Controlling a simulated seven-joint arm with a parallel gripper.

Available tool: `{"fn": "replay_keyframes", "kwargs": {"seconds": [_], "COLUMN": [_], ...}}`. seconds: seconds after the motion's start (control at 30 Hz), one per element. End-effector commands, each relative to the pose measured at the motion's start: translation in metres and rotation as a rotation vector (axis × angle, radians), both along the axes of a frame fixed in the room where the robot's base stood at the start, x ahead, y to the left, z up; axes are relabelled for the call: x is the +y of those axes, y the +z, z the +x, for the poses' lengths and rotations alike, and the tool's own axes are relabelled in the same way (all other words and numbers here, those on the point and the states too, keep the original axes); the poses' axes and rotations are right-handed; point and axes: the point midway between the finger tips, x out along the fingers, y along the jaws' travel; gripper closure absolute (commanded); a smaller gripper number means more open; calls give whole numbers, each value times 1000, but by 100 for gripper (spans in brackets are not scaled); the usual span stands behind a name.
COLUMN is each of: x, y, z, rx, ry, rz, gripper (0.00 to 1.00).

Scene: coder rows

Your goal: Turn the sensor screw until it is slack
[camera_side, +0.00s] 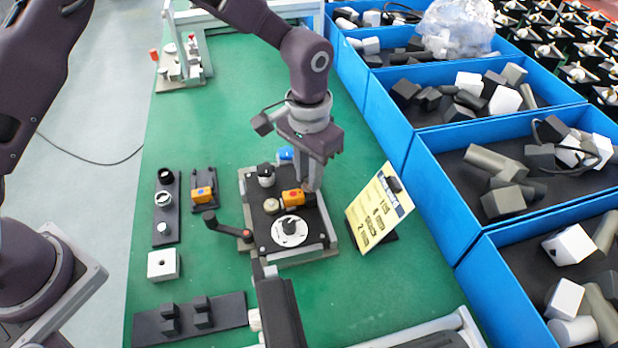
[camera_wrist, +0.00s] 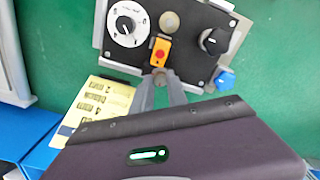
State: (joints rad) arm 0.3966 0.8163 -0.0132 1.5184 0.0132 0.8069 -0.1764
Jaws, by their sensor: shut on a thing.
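The orange sensor block (camera_side: 292,198) sits on the black top plate of a grey fixture (camera_side: 262,222). The block (camera_wrist: 160,52) shows a red spot on its face in the wrist view. My gripper (camera_side: 309,196) points down at the block's right end in the side view. In the wrist view its fingertips (camera_wrist: 162,74) come together at the block's near end. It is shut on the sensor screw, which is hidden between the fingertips. I cannot tell how far the screw is turned.
Near the gripper are a white dial (camera_side: 289,230) with a black knob, a beige round knob (camera_side: 271,205), a black-and-white knob (camera_side: 266,175) and a blue cap (camera_side: 285,154). A yellow card (camera_side: 378,212) leans at the right. Blue bins (camera_side: 440,190) line the right side.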

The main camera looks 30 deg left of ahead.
Motion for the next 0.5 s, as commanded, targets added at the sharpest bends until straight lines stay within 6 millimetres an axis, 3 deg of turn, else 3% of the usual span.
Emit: {"fn": "replay_keyframes", "kwargs": {"seconds": [0.1, 0.13, 0.2, 0.5], "x": [0, 0, 0, 0], "y": [0, 0, 0, 2], "z": [-1, -1, 0, 0], "rx": [-1, 1, 1, 0], "ry": [280, 267, 262, 258], "rz": [3, 1, 0, 0], "gripper": [100, 75, 65, 65]}}
